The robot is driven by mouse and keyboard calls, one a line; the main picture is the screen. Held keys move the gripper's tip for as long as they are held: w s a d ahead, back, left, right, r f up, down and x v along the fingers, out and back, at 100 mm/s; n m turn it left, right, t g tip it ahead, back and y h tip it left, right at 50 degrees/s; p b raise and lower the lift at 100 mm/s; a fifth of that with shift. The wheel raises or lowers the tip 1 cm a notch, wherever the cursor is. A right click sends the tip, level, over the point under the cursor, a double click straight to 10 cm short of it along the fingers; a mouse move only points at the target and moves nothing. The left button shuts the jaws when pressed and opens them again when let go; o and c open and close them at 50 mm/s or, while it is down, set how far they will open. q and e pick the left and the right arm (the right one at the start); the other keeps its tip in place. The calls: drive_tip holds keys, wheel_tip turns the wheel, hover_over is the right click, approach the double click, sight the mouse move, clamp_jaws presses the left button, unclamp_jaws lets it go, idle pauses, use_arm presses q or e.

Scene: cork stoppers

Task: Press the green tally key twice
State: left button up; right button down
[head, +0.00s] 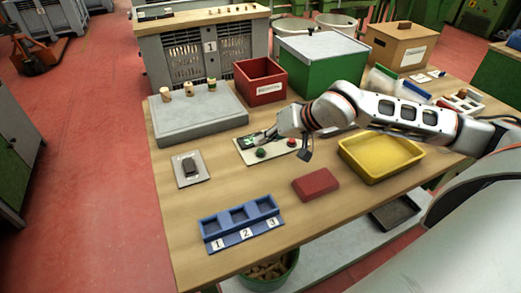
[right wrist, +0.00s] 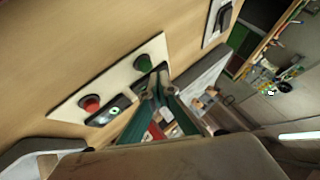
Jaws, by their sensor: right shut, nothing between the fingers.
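The tally panel (head: 276,155) is a pale plate on the wooden table with a green key (head: 261,153) and a red key (head: 292,143). A small dark display with green shows behind the green key. In the right wrist view the green key (right wrist: 143,63) and red key (right wrist: 90,103) stand on the same plate. My right gripper (head: 262,136) is shut and empty, just behind the green key. In the right wrist view its fingertips (right wrist: 155,86) are beside the green key, seemingly apart from it; their height is unclear. My left gripper is not in view.
A grey slab (head: 200,121) with several stoppers stands at the back left. A red bin (head: 260,83), green box (head: 318,62) and yellow tray (head: 381,166) are nearby. A red block (head: 315,184) and blue numbered tray (head: 241,221) lie in front. A plate with a dark switch (head: 190,168) is left.

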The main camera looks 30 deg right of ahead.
sight(263, 151)
idle(0.7)
drive_tip(key=shift+f, duration=0.1)
drive_tip(key=shift+f+b, duration=0.35)
drive_tip(key=shift+b, duration=0.1)
drive_tip(key=shift+f+b, duration=0.4)
drive_tip(key=shift+f, duration=0.1)
idle(0.9)
idle(0.4)
drive_tip(key=shift+r+p, duration=0.5)
drive_tip(key=shift+r, duration=0.4)
drive_tip(key=shift+r+p, duration=1.45)
drive_tip(key=shift+r, duration=1.1)
